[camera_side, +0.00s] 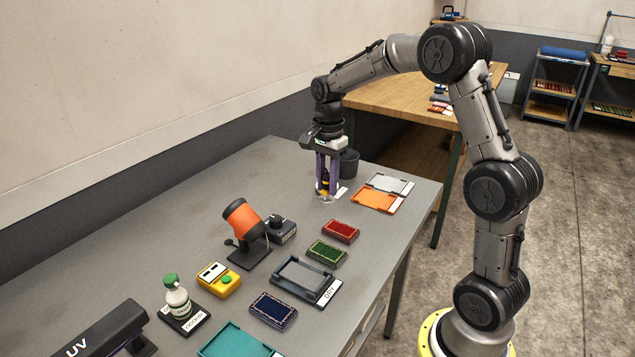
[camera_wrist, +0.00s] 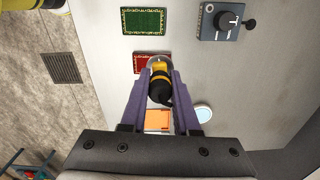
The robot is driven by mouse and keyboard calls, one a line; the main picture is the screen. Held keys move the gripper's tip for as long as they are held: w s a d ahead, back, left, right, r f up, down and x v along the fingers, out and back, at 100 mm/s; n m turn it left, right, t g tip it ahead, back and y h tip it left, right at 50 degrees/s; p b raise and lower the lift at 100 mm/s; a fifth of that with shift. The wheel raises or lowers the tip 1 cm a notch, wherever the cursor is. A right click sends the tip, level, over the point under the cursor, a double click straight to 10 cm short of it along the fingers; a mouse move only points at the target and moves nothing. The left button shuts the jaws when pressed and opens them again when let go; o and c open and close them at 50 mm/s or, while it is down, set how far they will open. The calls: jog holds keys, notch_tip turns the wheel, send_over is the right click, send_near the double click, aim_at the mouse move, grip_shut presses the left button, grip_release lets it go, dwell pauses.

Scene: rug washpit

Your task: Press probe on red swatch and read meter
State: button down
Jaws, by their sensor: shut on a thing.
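My gripper (camera_side: 328,190) has its purple fingers shut on the black-and-yellow probe (camera_wrist: 160,86), which points down over the far part of the grey table. In the side view the probe's lower end is close to the table top; I cannot tell whether it touches. The red swatch (camera_side: 340,231) lies flat on the table, nearer the camera than my gripper. In the wrist view the red swatch (camera_wrist: 140,62) is partly hidden by the probe and finger. A yellow device with a green button (camera_side: 219,279), apparently the meter, stands farther left; its reading is too small to make out.
Green (camera_side: 327,252) and blue (camera_side: 273,310) swatches lie near the red one. A DRY tray (camera_side: 325,291), orange pad (camera_side: 374,200) and grey pad (camera_side: 391,183) line the right side. A knobbed box (camera_side: 282,233), orange cylinder (camera_side: 243,218) and bottle (camera_side: 177,298) stand left. A black cup (camera_side: 349,164) stands behind my gripper.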

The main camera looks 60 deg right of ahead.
jog(key=shift+s+d+f, duration=0.35)
jog(key=shift+d+f, duration=0.3)
jog(key=shift+f, duration=1)
jog(key=shift+s+d+f, duration=0.35)
jog(key=shift+d+f, duration=0.35)
jog(key=shift+f, duration=0.95)
jog(key=shift+s+d+f, duration=0.35)
jog(key=shift+d+f, duration=0.3)
jog(key=shift+f, duration=1)
jog(key=shift+f, duration=0.6)
notch_tip(320, 180, up, 7)
